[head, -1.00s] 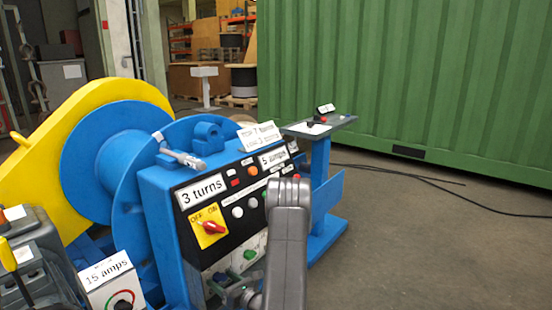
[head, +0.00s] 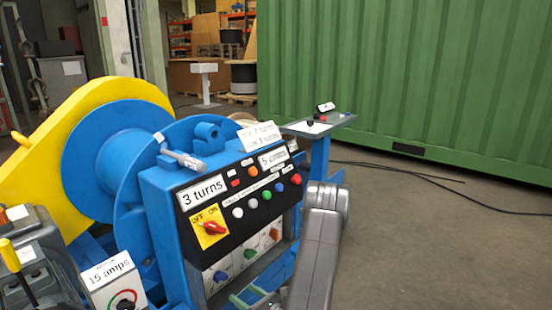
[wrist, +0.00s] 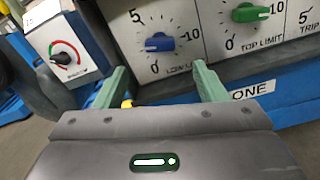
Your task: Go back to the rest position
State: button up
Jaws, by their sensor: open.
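My gripper shows in the wrist view (wrist: 161,88) with its two green fingers spread apart and nothing between them. It faces the lower front of the blue machine, below the blue knob (wrist: 160,43) and the green knob (wrist: 246,13). In the head view my grey arm stands at the lower middle, in front of the right end of the control panel (head: 222,212). The gripper there (head: 246,298) shows only in part at the bottom edge, low in front of the panel's knobs.
A red rotary switch (head: 213,228) sits on a yellow plate. A box labelled 15 amps (head: 113,281) stands at lower left. A blue stand with a grey top (head: 335,122) is behind the panel.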

aim_at(223, 280)
jog(key=v, duration=0.4)
jog(key=b+x, duration=0.2)
jog(key=x, duration=1.1)
jog(key=shift+w+a, duration=0.15)
jog(key=shift+a, duration=0.1)
jog(key=shift+w+a, duration=0.25)
jog(key=n+b, duration=0.1)
jog(key=n, duration=0.2)
jog(key=shift+n, duration=0.3)
jog(key=n+b, duration=0.1)
jog(key=n, duration=0.3)
jog(key=shift+s, duration=0.1)
jog(key=n, duration=0.4)
jog(key=shift+n, duration=1.6)
jog(key=shift+s, duration=0.1)
